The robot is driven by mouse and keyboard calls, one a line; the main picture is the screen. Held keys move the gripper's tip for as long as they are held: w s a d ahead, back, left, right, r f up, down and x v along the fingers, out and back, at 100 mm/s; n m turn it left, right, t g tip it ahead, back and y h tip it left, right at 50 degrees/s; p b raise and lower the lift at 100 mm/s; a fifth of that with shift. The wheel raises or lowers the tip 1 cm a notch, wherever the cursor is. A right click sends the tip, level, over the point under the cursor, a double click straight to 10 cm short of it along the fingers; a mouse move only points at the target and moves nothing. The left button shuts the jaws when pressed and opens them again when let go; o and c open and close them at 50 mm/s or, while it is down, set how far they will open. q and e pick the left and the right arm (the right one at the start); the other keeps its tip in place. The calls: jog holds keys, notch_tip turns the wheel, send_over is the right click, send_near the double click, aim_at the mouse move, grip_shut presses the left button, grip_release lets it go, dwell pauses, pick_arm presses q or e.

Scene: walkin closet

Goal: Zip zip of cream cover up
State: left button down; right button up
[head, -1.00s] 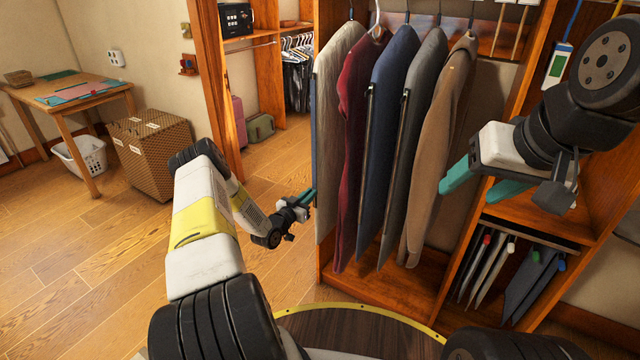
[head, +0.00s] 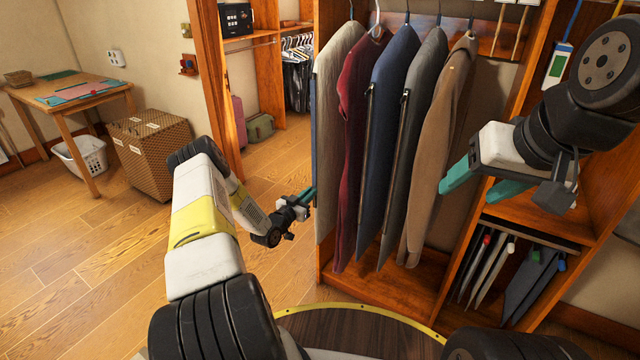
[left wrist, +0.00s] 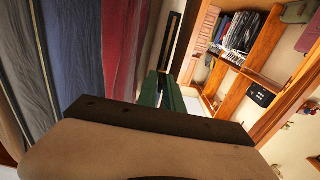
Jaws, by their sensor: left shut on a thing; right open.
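The cream cover (head: 336,120) hangs at the left end of the row of garment covers in the head view. It also shows beside the fingers in the left wrist view (left wrist: 136,45). My left gripper (head: 310,194) is at the lower left edge of the cream cover, its green fingers together on the zip; the zip pull itself is too small or hidden to make out. In the left wrist view the fingers (left wrist: 160,92) point at the cover's edge. My right gripper (head: 485,185) is open and empty, in front of the shelf unit to the right.
Maroon (head: 358,130), blue (head: 390,140), grey (head: 418,130) and tan (head: 440,150) covers hang close beside the cream one. A wooden upright (head: 219,90) stands to the left. The floor (head: 110,260) at left is clear.

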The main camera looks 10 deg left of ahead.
pick_arm(q)
notch_tip(320, 180, up, 41)
jog(key=c, duration=1.8)
grip_release()
jog(key=shift+o, duration=0.9)
jog(key=shift+f, duration=0.15)
